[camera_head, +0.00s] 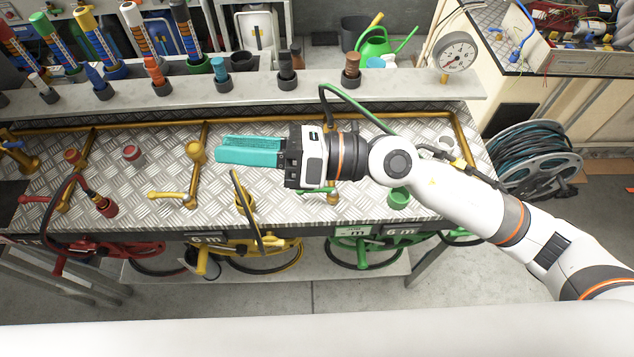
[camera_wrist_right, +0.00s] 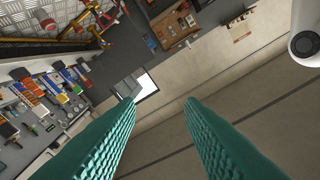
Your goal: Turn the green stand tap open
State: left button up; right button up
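The green stand tap (camera_head: 333,198) is a brass post with a green lever, on the checker-plate bench just below my right wrist in the head view. My wrist covers its upper part, so I cannot tell the lever's full angle. My right gripper (camera_head: 222,150) has teal fingers pointing left, above the bench, to the left of the green tap and apart from it. In the right wrist view its two fingers (camera_wrist_right: 160,108) stand wide apart with nothing between them. My left gripper is not in view.
A yellow-levered tap (camera_head: 190,190) stands below left of my fingers. Hose reels, red (camera_head: 110,248), yellow (camera_head: 262,250) and green (camera_head: 375,245), hang along the bench's front. A dark hose with a brass nozzle (camera_head: 243,200) rises nearby. Several coloured tubes line the back shelf (camera_head: 420,88).

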jog(key=w+d+f+n+t+h, duration=0.1)
jog(key=w+d+f+n+h, duration=0.3)
jog(key=d+f+h, duration=0.35)
jog(key=w+d+f+n+h, duration=0.45)
jog(key=d+f+h, duration=0.25)
jog(key=f, duration=0.2)
jog(key=shift+m, duration=0.45)
jog(key=p+x, duration=0.3)
jog(key=x, duration=0.7)
jog(key=shift+w+a+f, duration=0.1)
jog(key=shift+f, duration=0.1)
jog(key=shift+a+f+p, duration=0.15)
jog(key=shift+f+p, duration=0.15)
jog(key=shift+f, duration=0.1)
grip_shut()
